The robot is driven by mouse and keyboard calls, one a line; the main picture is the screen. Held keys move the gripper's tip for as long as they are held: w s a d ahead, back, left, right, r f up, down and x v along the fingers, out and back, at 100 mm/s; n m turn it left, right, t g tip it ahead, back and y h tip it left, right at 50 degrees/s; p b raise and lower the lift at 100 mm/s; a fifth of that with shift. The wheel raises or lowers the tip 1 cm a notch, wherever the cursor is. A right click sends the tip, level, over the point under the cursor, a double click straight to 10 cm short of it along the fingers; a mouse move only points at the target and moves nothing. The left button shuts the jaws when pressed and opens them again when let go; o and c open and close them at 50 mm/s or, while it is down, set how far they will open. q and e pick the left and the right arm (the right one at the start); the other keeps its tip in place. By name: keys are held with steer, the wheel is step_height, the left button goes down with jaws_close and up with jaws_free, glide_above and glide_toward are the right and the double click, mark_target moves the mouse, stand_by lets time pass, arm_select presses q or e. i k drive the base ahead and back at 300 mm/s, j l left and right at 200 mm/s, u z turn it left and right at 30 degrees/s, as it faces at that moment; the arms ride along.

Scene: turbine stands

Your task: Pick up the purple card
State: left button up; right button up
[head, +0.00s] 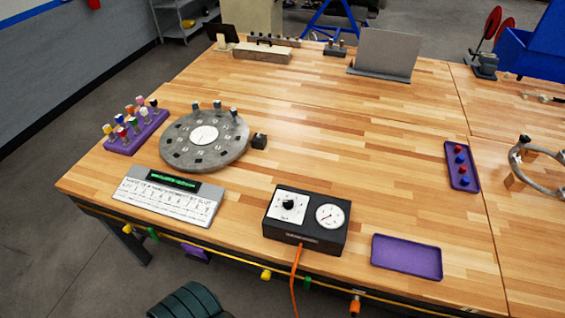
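No thing is clearly a purple card. A flat purple piece (196,251) shows partly below the table's front edge at the left; I cannot tell whether it is a card. A shallow, empty purple tray (406,257) lies on the table at the front right. Neither of my grippers is in view.
The wooden table (340,135) has a clear middle. A purple rack (135,130) with coloured pegs, a grey round dial (205,137), a lettered panel (168,194), a black gauge box (306,220) with an orange cable and a small purple tray (462,167) with pegs stand around it.

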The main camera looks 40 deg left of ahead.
mark_target(193, 250)
steer(key=u, duration=2.45)
